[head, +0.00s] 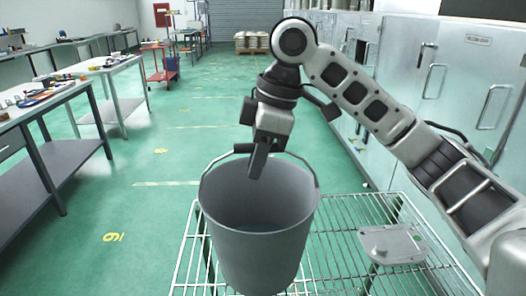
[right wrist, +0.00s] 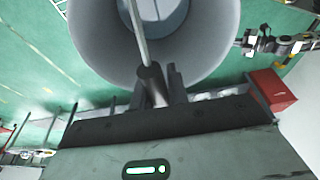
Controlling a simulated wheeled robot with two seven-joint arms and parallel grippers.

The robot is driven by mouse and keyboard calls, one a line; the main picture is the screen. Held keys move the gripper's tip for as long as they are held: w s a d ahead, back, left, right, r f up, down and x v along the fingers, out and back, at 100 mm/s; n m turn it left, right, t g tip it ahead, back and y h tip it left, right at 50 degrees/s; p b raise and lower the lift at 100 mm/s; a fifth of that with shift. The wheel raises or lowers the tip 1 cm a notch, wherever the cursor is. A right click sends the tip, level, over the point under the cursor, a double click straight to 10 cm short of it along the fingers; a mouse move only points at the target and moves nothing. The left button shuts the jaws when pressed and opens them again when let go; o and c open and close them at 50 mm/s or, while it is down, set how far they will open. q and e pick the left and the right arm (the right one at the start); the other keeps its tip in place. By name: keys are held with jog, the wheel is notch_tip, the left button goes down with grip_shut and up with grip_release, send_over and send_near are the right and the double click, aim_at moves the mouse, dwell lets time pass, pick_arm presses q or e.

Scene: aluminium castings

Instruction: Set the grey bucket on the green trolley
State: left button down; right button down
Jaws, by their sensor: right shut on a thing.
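The grey bucket (head: 258,240) hangs upright by its raised wire handle, with its open mouth facing up. My right gripper (head: 258,160) is shut on the handle's grip at the top. In the right wrist view the bucket (right wrist: 88,35) and handle show beyond the gripper (right wrist: 165,88). A pale wire-shelf trolley (head: 345,240) lies under and behind the bucket; its wires look whitish green. The bucket's base is at the bottom edge, and I cannot tell whether it touches the wires. My left gripper is not in view.
A flat metal casting (head: 391,244) lies on the right part of the wire shelf. Grey cabinets (head: 430,75) line the right side. Workbenches (head: 60,105) stand at the left, and a red trolley (head: 158,75) stands farther back. The green floor between is clear.

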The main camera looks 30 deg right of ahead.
jog(key=f, duration=0.3)
jog(key=shift+w+f, duration=0.3)
jog(key=shift+w, duration=0.05)
jog(key=shift+f, duration=0.15)
jog(key=c, duration=1.4)
grip_release()
jog(key=shift+f, duration=0.1)
jog(key=shift+o, duration=0.2)
jog(key=v, duration=1.2)
jog(key=shift+s, duration=0.1)
